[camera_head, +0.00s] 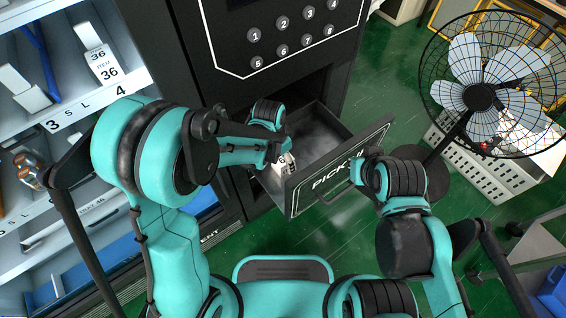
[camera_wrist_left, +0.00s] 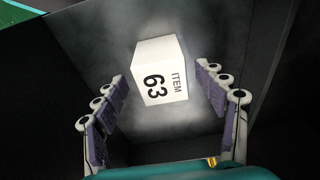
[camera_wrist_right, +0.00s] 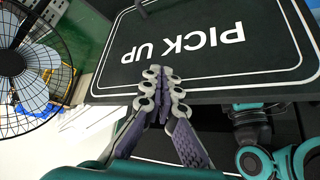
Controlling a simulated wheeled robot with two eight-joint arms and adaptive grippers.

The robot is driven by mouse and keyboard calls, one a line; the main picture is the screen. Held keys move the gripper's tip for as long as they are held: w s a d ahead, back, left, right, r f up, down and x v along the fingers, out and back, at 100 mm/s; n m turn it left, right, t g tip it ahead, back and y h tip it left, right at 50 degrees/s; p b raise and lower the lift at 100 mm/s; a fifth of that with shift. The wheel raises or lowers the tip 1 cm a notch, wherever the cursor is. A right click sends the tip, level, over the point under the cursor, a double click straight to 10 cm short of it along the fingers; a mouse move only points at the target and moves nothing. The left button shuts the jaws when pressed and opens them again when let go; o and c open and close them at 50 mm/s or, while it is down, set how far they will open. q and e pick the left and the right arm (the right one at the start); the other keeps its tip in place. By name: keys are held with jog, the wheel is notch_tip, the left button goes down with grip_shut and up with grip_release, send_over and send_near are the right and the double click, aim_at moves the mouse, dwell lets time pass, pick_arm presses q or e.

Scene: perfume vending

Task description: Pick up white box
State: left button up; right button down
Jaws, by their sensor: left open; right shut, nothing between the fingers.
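The white box (camera_wrist_left: 160,72), marked "ITEM 63", lies in the dark pick-up drawer (camera_head: 312,128). In the left wrist view it sits just ahead of my open left gripper (camera_wrist_left: 160,88), roughly between the two fingers, with a gap on each side. In the head view my left gripper (camera_head: 284,160) reaches down into the drawer, and the arm and hand hide much of that spot. My right gripper (camera_wrist_right: 160,82) is shut and empty, close to the drawer front (camera_wrist_right: 205,50) marked "PICK UP". Whether it touches the front is unclear.
The drawer stands open from a black vending machine (camera_head: 255,50) with a number keypad. A caged fan (camera_head: 480,95) and a white perforated crate (camera_head: 490,170) stand to the right. Shelves (camera_head: 60,120) of items are at the left. Green floor lies clear in front.

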aim_at(282, 159)
pick_arm(q)
jog(key=f, duration=0.2)
jog(key=f+b, duration=0.1)
jog(key=shift+w+d+f, duration=0.15)
jog(key=shift+w+f, duration=0.1)
jog(key=shift+r, duration=0.1)
jog(key=c, duration=1.3)
